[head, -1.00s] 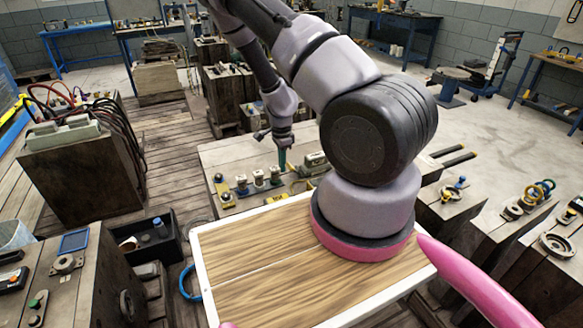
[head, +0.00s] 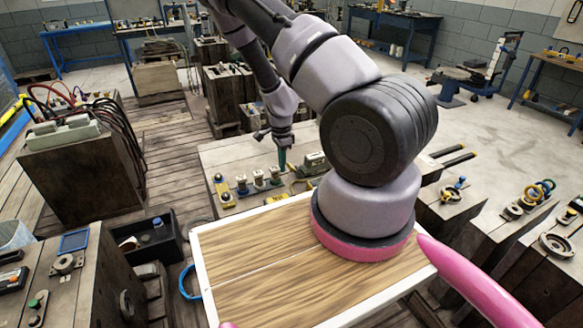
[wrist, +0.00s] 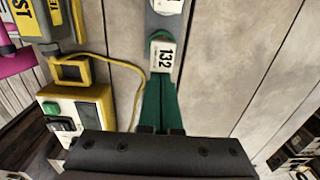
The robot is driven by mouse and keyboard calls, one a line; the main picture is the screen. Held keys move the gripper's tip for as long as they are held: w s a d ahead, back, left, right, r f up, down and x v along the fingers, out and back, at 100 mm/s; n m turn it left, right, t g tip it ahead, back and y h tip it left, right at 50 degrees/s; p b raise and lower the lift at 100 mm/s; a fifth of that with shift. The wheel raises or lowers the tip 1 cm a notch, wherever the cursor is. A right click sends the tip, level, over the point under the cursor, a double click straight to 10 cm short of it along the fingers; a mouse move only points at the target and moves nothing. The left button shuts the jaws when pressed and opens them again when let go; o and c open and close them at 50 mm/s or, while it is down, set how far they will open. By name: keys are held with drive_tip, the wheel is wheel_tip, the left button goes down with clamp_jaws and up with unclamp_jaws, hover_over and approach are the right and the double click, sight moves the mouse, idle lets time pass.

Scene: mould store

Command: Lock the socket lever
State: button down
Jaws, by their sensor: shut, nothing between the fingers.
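My gripper (head: 283,164) has green fingers, pointing down over the wooden bench beyond my base, at the right end of a row of small sockets. In the wrist view the fingers (wrist: 158,92) are together with nothing between them. In the head view several grey-white sockets (head: 258,180) stand on a dark rail. I cannot make out which part is the socket lever or its position; the gripper may hide it.
In the wrist view a yellow square frame (wrist: 72,68) with a yellow cable lies left of the fingers, near a yellow box (wrist: 75,112) with a green button. In the head view a grey-green device (head: 314,164) stands just right of my gripper. Bare planks show right of the strip.

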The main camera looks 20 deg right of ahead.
sight(290, 165)
drive_tip(key=shift+d, duration=0.25)
drive_tip(key=shift+d+r, duration=0.2)
drive_tip(key=shift+d, duration=0.7)
drive_tip(key=shift+d+r, duration=0.1)
drive_tip(key=shift+d, duration=0.15)
drive_tip(key=shift+d+r, duration=0.25)
drive_tip(key=shift+d, duration=0.55)
drive_tip(key=shift+r, duration=0.1)
drive_tip(key=shift+a+r, duration=0.25)
drive_tip(key=shift+a, duration=0.35)
drive_tip(key=shift+r, duration=3.45)
